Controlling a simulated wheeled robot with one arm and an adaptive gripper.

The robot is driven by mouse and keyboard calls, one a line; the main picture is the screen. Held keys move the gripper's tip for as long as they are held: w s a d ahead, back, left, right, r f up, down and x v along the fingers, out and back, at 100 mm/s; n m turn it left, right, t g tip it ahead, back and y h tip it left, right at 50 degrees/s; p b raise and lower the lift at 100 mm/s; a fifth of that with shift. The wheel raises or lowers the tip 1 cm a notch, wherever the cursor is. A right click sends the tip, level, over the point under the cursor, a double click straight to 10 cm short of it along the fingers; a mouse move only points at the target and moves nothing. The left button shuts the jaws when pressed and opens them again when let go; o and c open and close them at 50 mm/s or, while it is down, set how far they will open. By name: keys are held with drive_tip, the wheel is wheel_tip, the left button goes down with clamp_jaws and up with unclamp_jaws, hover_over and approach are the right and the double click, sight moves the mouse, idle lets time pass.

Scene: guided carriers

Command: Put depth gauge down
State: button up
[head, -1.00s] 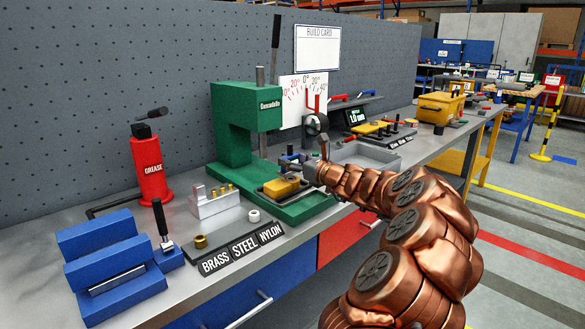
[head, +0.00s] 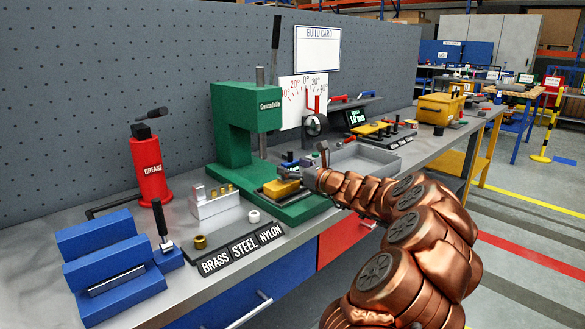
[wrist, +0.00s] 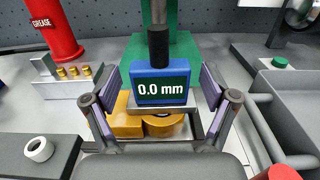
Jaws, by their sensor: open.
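The depth gauge (wrist: 162,72) is a blue block with a dark display reading 0.0 mm, a black knob on top and a grey bar at its foot. In the wrist view it is upright, with its foot at the yellow carrier (wrist: 125,122) at the foot of the green press. In the head view only a small blue part of the gauge (head: 289,158) shows beside the yellow carrier (head: 281,188). My gripper (head: 307,170) is open, with one finger on each side of the gauge. Gaps show between the fingers and the blue body.
The green press (head: 232,125) stands behind. A grey tray (head: 366,159) lies to the right. A red grease bottle (head: 150,170), a block with brass pins (head: 215,203) and the brass, steel and nylon rack (head: 240,250) are to the left.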

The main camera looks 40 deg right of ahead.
drive_tip(key=shift+r, duration=0.15)
drive_tip(key=s, duration=1.2)
drive_tip(key=shift+a, duration=0.2)
